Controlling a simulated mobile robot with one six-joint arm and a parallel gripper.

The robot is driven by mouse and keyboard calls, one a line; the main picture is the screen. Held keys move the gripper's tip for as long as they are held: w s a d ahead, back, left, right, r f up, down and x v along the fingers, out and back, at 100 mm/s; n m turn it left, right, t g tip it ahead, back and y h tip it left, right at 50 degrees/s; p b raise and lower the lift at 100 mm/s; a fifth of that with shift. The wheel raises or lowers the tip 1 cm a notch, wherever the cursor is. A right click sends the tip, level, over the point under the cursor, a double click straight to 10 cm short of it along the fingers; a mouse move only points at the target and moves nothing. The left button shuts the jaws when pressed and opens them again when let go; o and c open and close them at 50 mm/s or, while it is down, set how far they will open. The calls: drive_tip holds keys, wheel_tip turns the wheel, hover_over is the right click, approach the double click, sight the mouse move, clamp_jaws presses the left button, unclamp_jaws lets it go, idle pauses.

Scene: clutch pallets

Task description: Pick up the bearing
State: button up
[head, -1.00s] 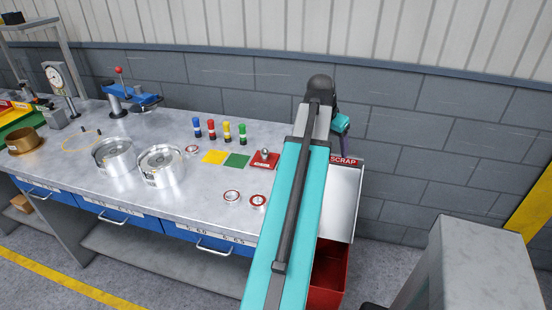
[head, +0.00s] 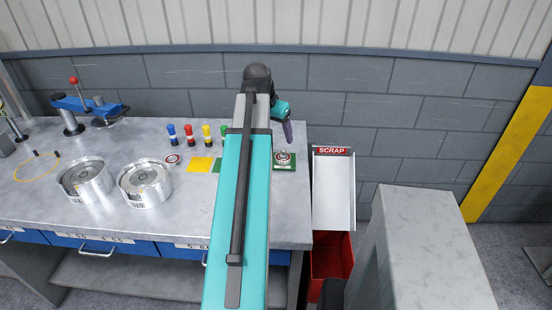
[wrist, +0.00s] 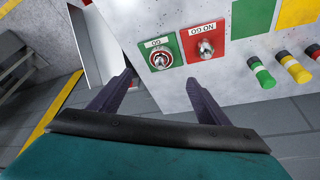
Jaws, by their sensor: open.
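A bearing, a silver ring with a red band (wrist: 161,58), sits around the plug of the green gauge plate (wrist: 170,43) in the wrist view. It also shows in the head view (head: 284,157), near the bench's right end. My gripper (wrist: 158,77) is open and empty, its two dark fingers apart, pointing toward the green plate, with the bearing just beyond the tips. In the head view the gripper (head: 291,138) is above and slightly behind the plate. Another ring-shaped bearing (head: 172,159) lies on the bench by the silver bowls.
A red gauge plate (wrist: 192,43) with a bare metal plug stands beside the green one. The white SCRAP chute (head: 334,195) and red bin (head: 331,263) are just right of the bench. Several coloured markers (head: 189,133) stand left of my arm. My arm hides part of the bench.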

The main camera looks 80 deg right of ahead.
sight(282, 153)
idle(0.4)
drive_tip(key=shift+p+x, duration=0.9)
drive_tip(key=shift+x, duration=3.35)
drive_tip(key=shift+d+f, duration=0.1)
drive_tip(key=shift+f, duration=0.05)
drive_tip(key=shift+p+x, duration=1.2)
drive_tip(key=shift+x, duration=1.25)
drive_tip(key=shift+w, duration=0.2)
drive_tip(key=shift+c, duration=0.6)
drive_tip(key=c, duration=1.3)
